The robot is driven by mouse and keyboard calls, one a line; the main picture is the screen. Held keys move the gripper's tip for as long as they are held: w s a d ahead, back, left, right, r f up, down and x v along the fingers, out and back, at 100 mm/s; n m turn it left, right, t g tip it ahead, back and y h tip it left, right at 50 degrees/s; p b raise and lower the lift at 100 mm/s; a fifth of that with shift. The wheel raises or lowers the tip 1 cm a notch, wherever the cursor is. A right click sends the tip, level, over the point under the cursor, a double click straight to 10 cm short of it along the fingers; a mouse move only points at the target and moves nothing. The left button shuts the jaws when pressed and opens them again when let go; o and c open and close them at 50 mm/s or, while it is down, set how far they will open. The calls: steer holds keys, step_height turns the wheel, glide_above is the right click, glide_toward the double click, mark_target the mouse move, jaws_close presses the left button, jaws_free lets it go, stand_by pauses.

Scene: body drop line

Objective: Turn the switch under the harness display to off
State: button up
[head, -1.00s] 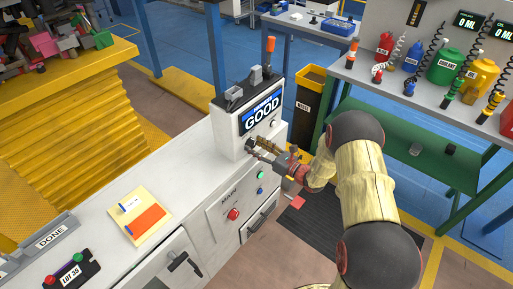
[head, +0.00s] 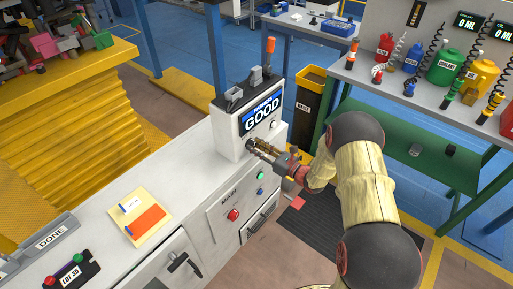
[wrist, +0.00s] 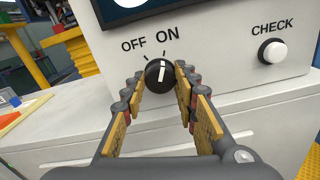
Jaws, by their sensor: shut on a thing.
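The harness display (head: 262,117) reads GOOD on a white box on the bench. Below its screen is a black rotary switch (wrist: 159,75) with a white pointer line. In the wrist view the line points up to the ON mark, with the OFF mark to its left. My gripper (wrist: 160,84) is shut on the switch, one padded finger at its left side and one at its right. In the head view my gripper (head: 255,147) meets the box's front from the right, and the fingers mostly hide the switch.
A white CHECK button (wrist: 272,51) is right of the switch. Below on the bench front are a red button (head: 233,215) and a green button (head: 261,175). A yellow-topped bin (head: 310,85) stands behind, beside the green bench (head: 400,135).

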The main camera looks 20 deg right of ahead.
steer(key=shift+n, duration=0.3)
steer(key=n+b, duration=0.2)
steer(key=n, duration=0.2)
steer(key=shift+f+n, duration=0.1)
steer(key=shift+n, duration=0.2)
steer(key=shift+n+b, duration=1.5)
steer(key=shift+n, duration=0.8)
steer(key=o, duration=1.2)
steer(key=shift+c, duration=0.2)
steer(key=shift+s, duration=0.1)
steer(key=v, duration=1.1)
steer(key=shift+s+d, duration=0.25)
steer(key=shift+s, duration=0.05)
